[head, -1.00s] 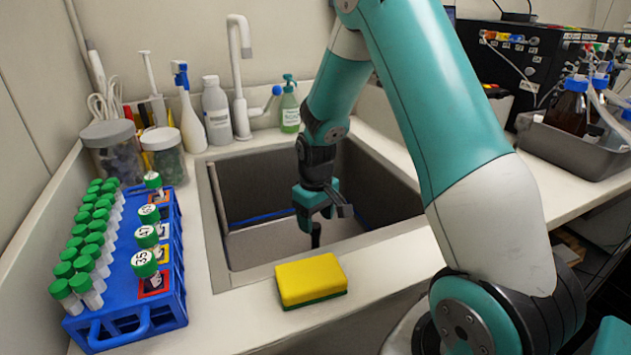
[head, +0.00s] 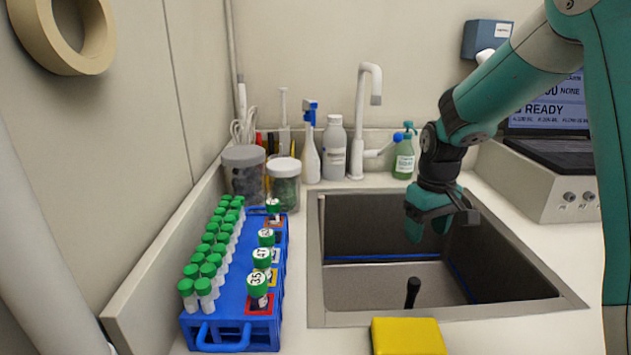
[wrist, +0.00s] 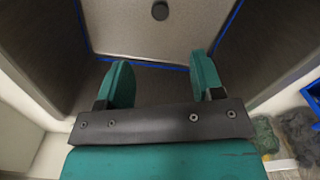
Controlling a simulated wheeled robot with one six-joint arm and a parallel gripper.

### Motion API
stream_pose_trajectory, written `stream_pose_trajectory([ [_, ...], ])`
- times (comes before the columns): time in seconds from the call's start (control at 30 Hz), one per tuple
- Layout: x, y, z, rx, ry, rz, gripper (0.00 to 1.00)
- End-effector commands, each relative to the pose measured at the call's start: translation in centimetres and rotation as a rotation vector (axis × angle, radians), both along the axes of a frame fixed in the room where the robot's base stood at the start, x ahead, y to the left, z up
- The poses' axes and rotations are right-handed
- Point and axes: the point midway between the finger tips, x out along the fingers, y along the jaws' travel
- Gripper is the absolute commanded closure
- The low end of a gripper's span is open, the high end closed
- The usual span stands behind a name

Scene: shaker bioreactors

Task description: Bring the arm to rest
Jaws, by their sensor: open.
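My teal gripper (head: 428,222) hangs over the back part of the sink (head: 318,250) in the head view, pointing down. Its two fingers stand apart with nothing between them, as the wrist view (wrist: 162,78) shows. The arm comes in from the upper right and bends down at the wrist. A small upright black piece (head: 412,292) stands in the sink, below and apart from the gripper. In the wrist view the sink floor (wrist: 210,25) lies beyond the fingertips.
A blue rack (head: 232,312) with several green-capped tubes stands left of the sink. A yellow sponge (head: 408,338) lies at the front edge. Jars, bottles and the tap (head: 362,120) line the back. A device with a screen (head: 560,112) stands right.

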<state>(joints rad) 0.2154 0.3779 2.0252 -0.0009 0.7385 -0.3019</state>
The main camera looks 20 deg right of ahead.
Motion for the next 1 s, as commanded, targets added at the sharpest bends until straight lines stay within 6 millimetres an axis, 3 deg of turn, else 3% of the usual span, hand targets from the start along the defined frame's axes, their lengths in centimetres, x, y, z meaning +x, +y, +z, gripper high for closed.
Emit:
stream_pose_trajectory([
  [0.13, -0.3, 1.2, 1.0, 0.010, -0.010, 0.020, 0.39],
  [0.27, -2.2, 5.7, 4.1, 0.056, -0.042, 0.098, 0.39],
  [0.4, -6.8, 12.7, 8.4, 0.144, -0.082, 0.230, 0.39],
  [0.6, -15.9, 20.2, 12.7, 0.274, -0.104, 0.417, 0.39],
  [0.7, -19.4, 22.0, 13.7, 0.321, -0.102, 0.481, 0.39],
  [0.8, -21.4, 22.9, 14.1, 0.348, -0.098, 0.517, 0.39],
  [1.0, -22.1, 23.1, 14.0, 0.357, -0.096, 0.526, 0.39],
])
